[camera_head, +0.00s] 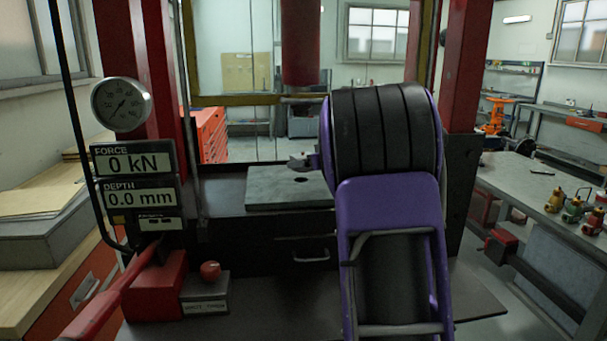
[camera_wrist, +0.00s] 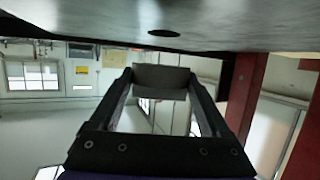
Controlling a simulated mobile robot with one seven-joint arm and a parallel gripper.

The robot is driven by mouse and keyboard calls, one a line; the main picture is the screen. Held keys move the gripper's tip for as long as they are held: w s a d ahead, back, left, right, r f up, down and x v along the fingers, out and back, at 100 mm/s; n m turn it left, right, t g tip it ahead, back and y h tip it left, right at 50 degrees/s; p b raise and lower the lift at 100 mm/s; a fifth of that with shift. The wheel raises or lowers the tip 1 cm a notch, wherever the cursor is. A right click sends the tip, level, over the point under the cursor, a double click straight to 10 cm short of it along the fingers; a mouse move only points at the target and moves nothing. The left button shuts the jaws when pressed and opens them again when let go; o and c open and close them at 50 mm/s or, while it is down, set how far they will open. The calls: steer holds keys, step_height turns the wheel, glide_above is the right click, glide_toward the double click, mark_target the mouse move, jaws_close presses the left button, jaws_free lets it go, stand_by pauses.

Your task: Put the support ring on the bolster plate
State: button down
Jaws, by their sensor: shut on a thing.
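The support ring (camera_wrist: 162,80) shows in the wrist view as a short grey-brown piece seen from the side. My gripper (camera_wrist: 160,82) is shut on it, one finger at each side. In the head view the ring (camera_head: 298,163) is a small grey shape at the tip of my gripper (camera_head: 305,162), partly hidden by my arm. The bolster plate (camera_head: 268,192) is a flat grey slab with a dark hole, its right part hidden by my arm. The plate (camera_wrist: 225,28) also fills the top of the upside-down wrist view. The ring appears above the plate, with a gap between them.
The red press ram (camera_head: 300,45) hangs above the plate. Red press columns stand on both sides. A gauge (camera_head: 121,104) and displays reading 0 kN and 0.0 mm are at left, above a red lever (camera_head: 110,300). A workbench (camera_head: 530,185) stands at right.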

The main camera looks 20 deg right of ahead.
steer(key=shift+w+r, duration=0.15)
steer(key=shift+w, duration=0.25)
steer(key=shift+w+a+f, duration=0.1)
steer(key=shift+w+f, duration=0.05)
steer(key=shift+f, duration=0.15)
steer(key=shift+f+b, duration=0.3)
steer(key=shift+f, duration=1.15)
steer(key=shift+f, duration=0.1)
jaws_free()
steer(key=shift+f, duration=0.15)
glide_toward(304, 172)
steer(key=shift+w+d+f+p, duration=0.15)
steer(key=shift+w+d+f, duration=0.05)
steer(key=shift+d, duration=0.15)
steer(key=shift+w+d+f+p, duration=0.15)
steer(key=shift+w+d+f, duration=0.1)
steer(key=shift+d, duration=0.15)
